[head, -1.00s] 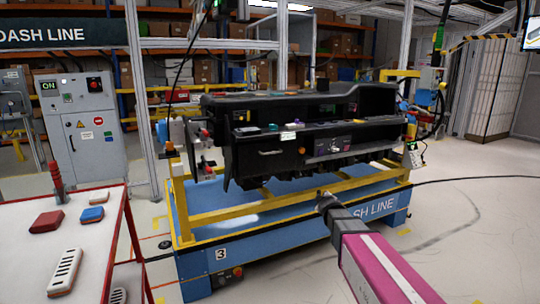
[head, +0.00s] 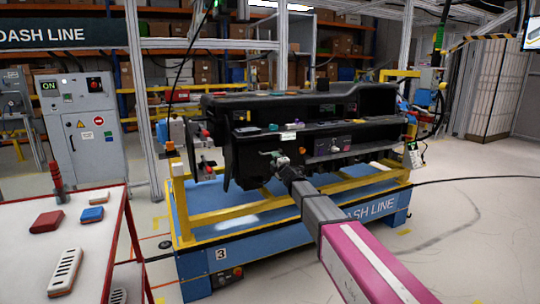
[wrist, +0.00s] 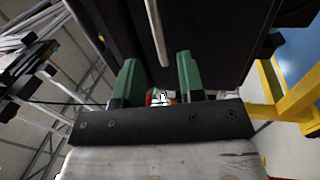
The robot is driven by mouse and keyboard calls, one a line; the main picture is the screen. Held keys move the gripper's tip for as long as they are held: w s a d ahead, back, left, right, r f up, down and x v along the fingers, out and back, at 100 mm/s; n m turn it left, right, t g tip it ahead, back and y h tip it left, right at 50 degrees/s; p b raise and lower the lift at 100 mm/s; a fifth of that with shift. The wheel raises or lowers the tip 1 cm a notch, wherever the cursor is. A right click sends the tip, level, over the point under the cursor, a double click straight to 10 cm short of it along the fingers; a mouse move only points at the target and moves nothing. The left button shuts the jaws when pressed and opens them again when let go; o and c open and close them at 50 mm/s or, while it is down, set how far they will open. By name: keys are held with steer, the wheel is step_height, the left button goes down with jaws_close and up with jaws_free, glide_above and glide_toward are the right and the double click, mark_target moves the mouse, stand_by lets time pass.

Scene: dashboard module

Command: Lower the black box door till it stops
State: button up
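The black box door (head: 249,162) is on the front of the black dashboard module, left of its centre. It looks upright and shut, but my gripper covers part of it. In the wrist view the door's dark face (wrist: 208,38) fills the upper middle, with a thin silver handle bar (wrist: 157,32) on it. My gripper (head: 277,156) is in front of the door at about handle height. In the wrist view its two green fingers (wrist: 157,60) are apart, and the bar's end shows between them. I cannot tell whether they touch it.
The module sits on a blue and yellow cart (head: 235,212). A yellow rail (wrist: 295,93) is close on the right in the wrist view. A white-topped table (head: 105,225) with several parts stands at the left. Floor to the right is clear.

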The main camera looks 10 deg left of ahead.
mark_target(271, 159)
steer(key=x, duration=0.6)
steer(key=shift+w, duration=0.1)
jaws_close()
